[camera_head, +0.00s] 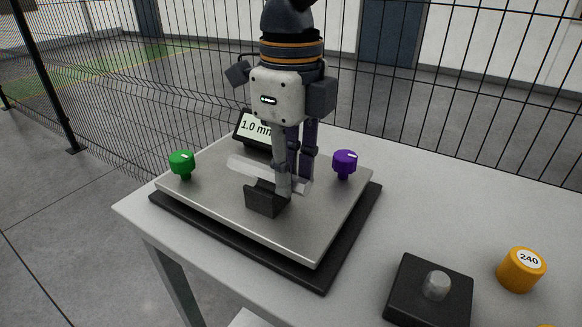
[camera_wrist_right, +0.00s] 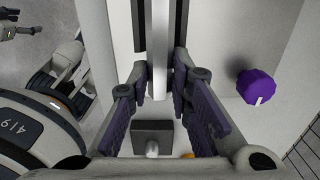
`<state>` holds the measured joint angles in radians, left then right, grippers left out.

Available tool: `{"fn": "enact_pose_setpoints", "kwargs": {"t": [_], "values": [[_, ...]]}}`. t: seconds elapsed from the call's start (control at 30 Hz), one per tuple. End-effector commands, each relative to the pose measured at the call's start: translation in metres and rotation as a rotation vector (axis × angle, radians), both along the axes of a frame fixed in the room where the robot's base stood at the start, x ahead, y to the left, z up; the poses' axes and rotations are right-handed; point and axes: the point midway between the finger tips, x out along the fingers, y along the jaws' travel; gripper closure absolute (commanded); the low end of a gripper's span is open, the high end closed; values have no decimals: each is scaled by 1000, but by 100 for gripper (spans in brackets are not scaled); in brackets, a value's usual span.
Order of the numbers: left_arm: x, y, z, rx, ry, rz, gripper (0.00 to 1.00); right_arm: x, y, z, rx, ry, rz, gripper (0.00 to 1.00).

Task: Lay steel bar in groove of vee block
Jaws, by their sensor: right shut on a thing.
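The steel bar (camera_head: 252,168), a long pale bar, lies level across the metal plate's middle in the head view. My right gripper (camera_head: 292,187) points down and is shut on the bar toward its right end. The black vee block (camera_head: 263,199) stands on the plate just below the bar in the picture. I cannot tell whether the bar touches the groove, as fingers and bar hide it. In the wrist view the bar (camera_wrist_right: 160,50) runs between the fingertips (camera_wrist_right: 164,88), with dark strips on both sides. My left gripper (camera_wrist_right: 20,30) shows small at the upper left there, apart from everything.
The metal plate (camera_head: 220,215) carries a green knob (camera_head: 182,164), a purple knob (camera_head: 344,163) and a display (camera_head: 252,130) reading 1.0 mm. A black pad (camera_head: 405,297) with a grey stub and an orange cylinder (camera_head: 520,270) stand at the right. The table (camera_head: 440,215) between is clear.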

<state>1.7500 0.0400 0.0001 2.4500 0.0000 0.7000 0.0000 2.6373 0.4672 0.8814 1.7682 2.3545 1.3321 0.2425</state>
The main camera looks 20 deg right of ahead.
Motion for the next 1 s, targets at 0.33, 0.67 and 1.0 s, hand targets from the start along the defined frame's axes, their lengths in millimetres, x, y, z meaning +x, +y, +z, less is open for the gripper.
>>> {"fn": "enact_pose_setpoints", "kwargs": {"t": [0.33, 0.67, 1.0], "values": [[0, 0, 0, 0, -1, 0, 39, 0, 0, 0, 1, -2, 0, 100], [0, 0, 0, 0, -1, 0, 39, 0, 0, -6, 1, -2, 0, 100], [0, 0, 0, 0, -1, 0, 39, 0, 0, -7, 1, -2, 0, 100]]}}
